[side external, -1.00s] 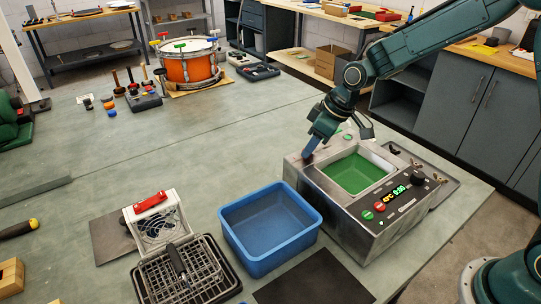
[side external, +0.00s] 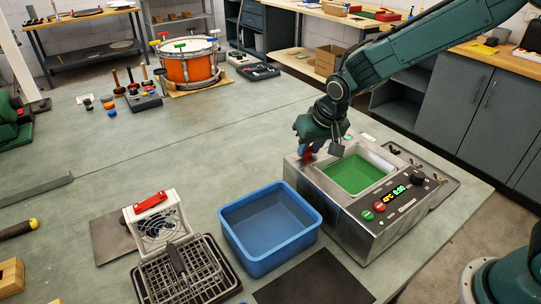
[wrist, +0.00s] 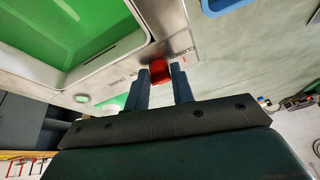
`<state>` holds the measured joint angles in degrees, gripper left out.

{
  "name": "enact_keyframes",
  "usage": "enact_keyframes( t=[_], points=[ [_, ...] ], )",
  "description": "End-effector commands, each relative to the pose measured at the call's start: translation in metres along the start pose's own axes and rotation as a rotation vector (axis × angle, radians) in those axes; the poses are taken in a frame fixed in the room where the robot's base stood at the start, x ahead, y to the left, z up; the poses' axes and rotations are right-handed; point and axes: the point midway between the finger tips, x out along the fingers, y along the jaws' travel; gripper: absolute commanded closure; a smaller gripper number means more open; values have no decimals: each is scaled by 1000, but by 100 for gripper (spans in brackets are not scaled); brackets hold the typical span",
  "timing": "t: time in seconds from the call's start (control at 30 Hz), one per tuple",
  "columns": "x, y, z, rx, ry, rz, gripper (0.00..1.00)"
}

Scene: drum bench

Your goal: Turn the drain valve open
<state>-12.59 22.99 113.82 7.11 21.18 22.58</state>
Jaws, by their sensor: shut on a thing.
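The drain valve's red handle (side external: 306,153) sits on the top left corner of the steel tank (side external: 345,218). The tank holds green liquid (side external: 355,174). My gripper (side external: 311,150) is at that corner, its blue fingers shut on the red handle. In the wrist view the red handle (wrist: 159,70) lies between the two fingertips of my gripper (wrist: 161,77). The labels CLOSED (wrist: 181,54) and OPEN (wrist: 127,80) are printed on the metal beside it. The fingers hide part of the handle, so its exact angle is hard to tell.
An empty blue bin (side external: 270,250) stands just left of the tank. A wire basket (side external: 190,272) and a fan unit (side external: 156,225) are farther left. An orange drum (side external: 188,68) stands at the back. The middle of the bench is clear.

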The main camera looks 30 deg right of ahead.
Motion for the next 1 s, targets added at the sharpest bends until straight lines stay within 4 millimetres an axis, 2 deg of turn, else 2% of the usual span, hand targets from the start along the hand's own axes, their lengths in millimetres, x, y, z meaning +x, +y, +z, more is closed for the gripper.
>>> enact_keyframes(
  t=[0.47,0.5,0.57,0.6,1.0],
  points=[
    [0,2,-2,26,5,14,99],
    [0,2,-2,26,5,14,70],
    [0,2,-1,25,4,13,58],
    [0,2,-1,24,4,13,56],
    [-3,0,0,19,2,9,56]
  ],
)
